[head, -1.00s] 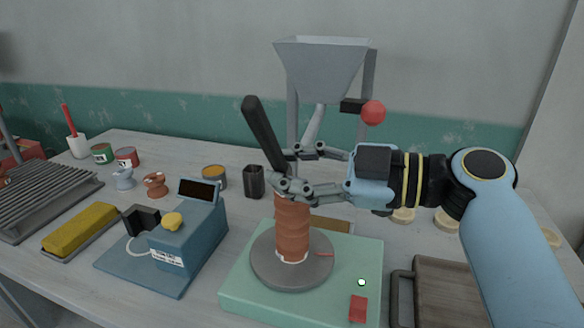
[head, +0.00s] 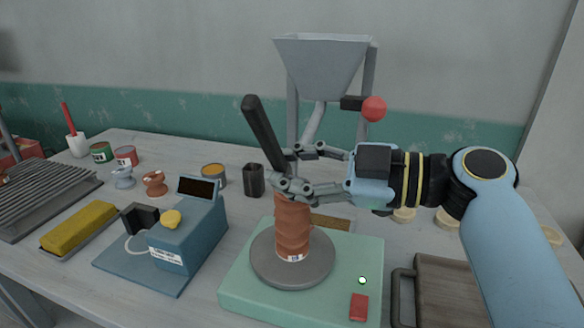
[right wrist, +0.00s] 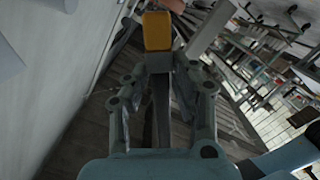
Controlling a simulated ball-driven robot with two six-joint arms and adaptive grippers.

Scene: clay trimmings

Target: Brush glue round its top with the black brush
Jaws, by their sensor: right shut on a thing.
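My right gripper (head: 280,174) is shut on the black brush (head: 262,130), whose dark handle slants up to the left. The brush's lower end is hidden behind the fingers in the head view. In the right wrist view an orange-yellow block (right wrist: 157,32), probably the brush head, shows past the fingers (right wrist: 158,88). A ribbed reddish-brown clay cylinder (head: 292,235) stands upright on a round grey wheel (head: 268,272). My gripper is directly above its top, and the top rim is hidden. Whether the bristles touch it I cannot tell. My left gripper is not in view.
The wheel sits on a green base (head: 245,300) with a red button (head: 359,307) and a lit lamp. A dark cup (head: 253,181) and an open tin (head: 214,176) stand behind left. A blue device (head: 190,240) is left, a wooden board (head: 452,290) right, a hopper (head: 322,65) behind.

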